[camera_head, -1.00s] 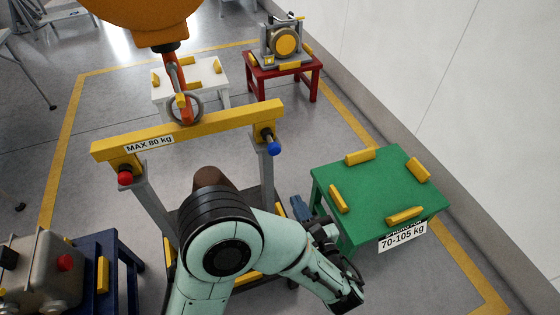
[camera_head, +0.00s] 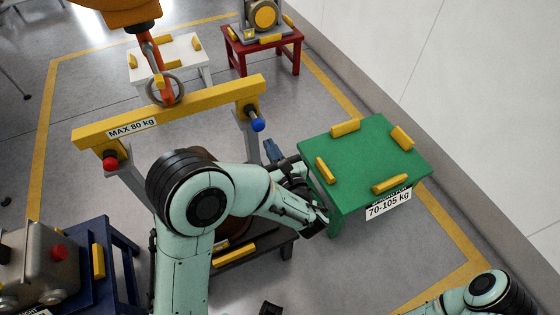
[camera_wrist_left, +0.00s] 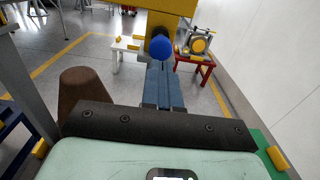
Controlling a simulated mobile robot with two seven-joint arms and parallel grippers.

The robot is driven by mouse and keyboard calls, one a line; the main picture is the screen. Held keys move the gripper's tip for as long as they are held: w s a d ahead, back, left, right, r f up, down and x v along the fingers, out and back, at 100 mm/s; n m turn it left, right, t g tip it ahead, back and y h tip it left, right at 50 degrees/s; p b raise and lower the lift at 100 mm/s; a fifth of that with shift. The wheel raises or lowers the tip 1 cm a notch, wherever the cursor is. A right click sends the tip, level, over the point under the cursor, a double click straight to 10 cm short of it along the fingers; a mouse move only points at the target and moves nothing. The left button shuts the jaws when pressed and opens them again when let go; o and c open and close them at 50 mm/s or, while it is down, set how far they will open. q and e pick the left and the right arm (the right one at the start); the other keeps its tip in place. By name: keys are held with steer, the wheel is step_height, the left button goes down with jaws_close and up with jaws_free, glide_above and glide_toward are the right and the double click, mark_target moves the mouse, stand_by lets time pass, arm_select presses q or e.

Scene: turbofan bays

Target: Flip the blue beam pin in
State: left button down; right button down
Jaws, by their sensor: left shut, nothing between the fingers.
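The blue pin (camera_head: 258,124) has a round blue knob and sits at the right end of the yellow beam (camera_head: 190,107). It also shows in the left wrist view (camera_wrist_left: 160,49), straight beyond my fingertips. My left gripper (camera_head: 271,149) is shut and empty, a little below and right of the knob in the head view. Its blue-grey fingers lie side by side in the left wrist view (camera_wrist_left: 162,83), just under the knob. I cannot tell whether they touch it. A red knob (camera_head: 110,163) is at the beam's left end. My right gripper is not in view.
The orange hoist hook (camera_head: 158,75) goes through the ring on the beam. A green table (camera_head: 365,160) with yellow blocks stands right of my left arm. A blue stand (camera_head: 125,240) holds a grey unit.

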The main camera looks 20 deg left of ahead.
mark_target(260, 128)
arm_select(q)
steer(key=x, duration=0.4)
steer(key=shift+w+a+p, duration=0.15)
steer(key=shift+a+p, duration=0.05)
steer(key=shift+p, duration=0.1)
steer(key=shift+a, duration=0.1)
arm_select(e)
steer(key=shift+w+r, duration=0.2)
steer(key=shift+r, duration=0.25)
arm_select(q)
steer(key=shift+w, duration=0.1)
steer(key=shift+x, duration=1.95)
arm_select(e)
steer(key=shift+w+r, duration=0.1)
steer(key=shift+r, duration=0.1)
